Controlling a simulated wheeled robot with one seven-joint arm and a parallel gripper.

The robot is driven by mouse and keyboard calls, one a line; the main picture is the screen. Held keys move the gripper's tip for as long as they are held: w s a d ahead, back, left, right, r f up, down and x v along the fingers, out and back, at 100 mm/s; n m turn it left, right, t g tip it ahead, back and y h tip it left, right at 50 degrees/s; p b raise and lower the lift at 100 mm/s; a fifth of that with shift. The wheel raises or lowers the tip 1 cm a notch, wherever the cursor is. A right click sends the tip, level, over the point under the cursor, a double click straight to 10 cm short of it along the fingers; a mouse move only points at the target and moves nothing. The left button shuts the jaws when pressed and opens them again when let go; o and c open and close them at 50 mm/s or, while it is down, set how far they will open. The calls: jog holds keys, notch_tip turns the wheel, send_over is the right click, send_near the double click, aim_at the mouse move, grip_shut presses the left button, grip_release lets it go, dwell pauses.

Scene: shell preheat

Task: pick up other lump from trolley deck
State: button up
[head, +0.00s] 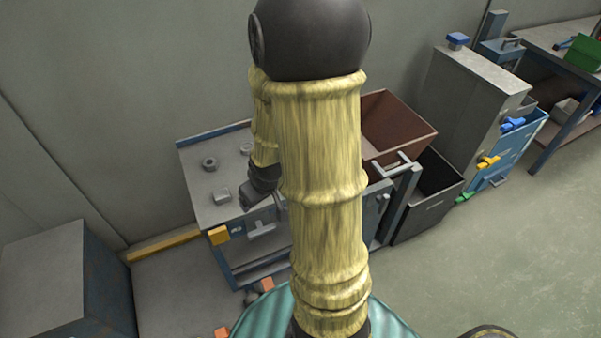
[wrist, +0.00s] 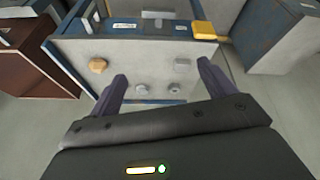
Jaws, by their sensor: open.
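The trolley deck (wrist: 125,55) is a grey top with blue edges; its left part also shows in the head view (head: 197,182). A tan rounded lump (wrist: 97,66) lies on the deck at the left in the wrist view. I cannot see it in the head view, where my arm covers part of the deck. My gripper (wrist: 162,73) is open and empty above the deck, with the lump outside its fingers on the left. In the head view my gripper (head: 250,197) is a dark shape near the deck's front edge, partly hidden by my arm.
A grey block (wrist: 182,65) and two ring-shaped parts (wrist: 142,89) (wrist: 174,88) share the deck. A yellow block (head: 218,235) sits at its front left corner. A brown bin (head: 398,122) and a dark bin (head: 435,190) stand right of the trolley. Open floor lies at the right.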

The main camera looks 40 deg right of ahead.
jog(key=w+d+f+t+b, duration=0.1)
jog(key=d+f+t+b, duration=0.4)
jog(key=d+f, duration=0.65)
jog(key=s+d+f+m+t+h+b, duration=0.2)
jog(key=d+m+t+b, duration=0.1)
jog(key=d, duration=0.6)
jog(key=shift+s+f+t+h+b, duration=0.35)
jog(key=shift+t+b, duration=0.25)
jog(key=shift+b, duration=0.45)
jog(key=shift+f, duration=0.1)
jog(key=x, duration=1.2)
jog(key=shift+w+a, duration=0.1)
